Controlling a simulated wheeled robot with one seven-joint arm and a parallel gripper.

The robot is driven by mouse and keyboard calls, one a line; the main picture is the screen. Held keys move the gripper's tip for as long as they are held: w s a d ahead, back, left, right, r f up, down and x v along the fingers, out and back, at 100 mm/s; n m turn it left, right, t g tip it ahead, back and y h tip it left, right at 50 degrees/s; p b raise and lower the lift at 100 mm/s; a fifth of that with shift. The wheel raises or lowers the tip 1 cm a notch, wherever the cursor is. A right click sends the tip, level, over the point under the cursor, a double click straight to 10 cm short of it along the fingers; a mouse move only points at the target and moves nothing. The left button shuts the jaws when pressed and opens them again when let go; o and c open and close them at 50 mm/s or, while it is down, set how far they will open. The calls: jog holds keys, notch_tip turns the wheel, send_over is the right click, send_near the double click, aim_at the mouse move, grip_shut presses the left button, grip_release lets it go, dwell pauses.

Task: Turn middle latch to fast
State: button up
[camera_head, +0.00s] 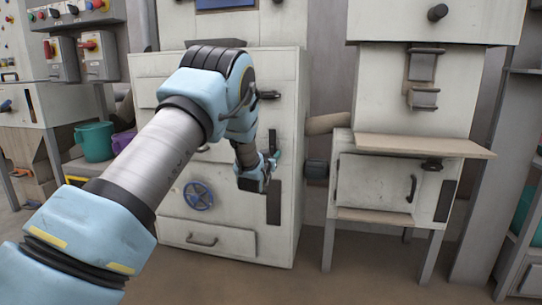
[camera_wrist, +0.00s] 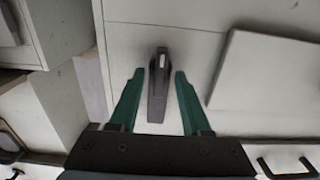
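A dark latch handle (camera_wrist: 157,100) with a pale mark near its far end stands on the pale cabinet panel in the wrist view. My gripper (camera_wrist: 160,73) is open, with one green finger on each side of the handle and visible gaps between. In the head view my gripper (camera_head: 268,165) is at the right side of the white cabinet front (camera_head: 235,228), hiding part of it. Another black latch (camera_head: 268,95) shows higher on that front. Which position the handle marks cannot be read.
A blue handwheel (camera_head: 198,195) and a drawer handle (camera_head: 202,241) are low on the cabinet. A dark vertical strip (camera_head: 273,203) lies below my gripper. A second machine with a projecting shelf (camera_head: 425,146) stands to the right. Open floor lies in front.

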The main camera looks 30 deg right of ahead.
grip_shut()
jog(key=shift+n, duration=0.3)
dwell(0.4)
jog(key=shift+w+a+f+n+b, duration=0.1)
jog(key=shift+n+b, duration=0.3)
jog(key=shift+n, duration=2.45)
jog(key=shift+w+a+f+n+b, duration=0.15)
jog(key=shift+n+b, duration=0.2)
jog(key=shift+n, duration=2.55)
jog(key=shift+s+f+n+b, duration=0.1)
jog(key=shift+n+b, duration=0.3)
jog(key=shift+n, duration=2.45)
grip_release()
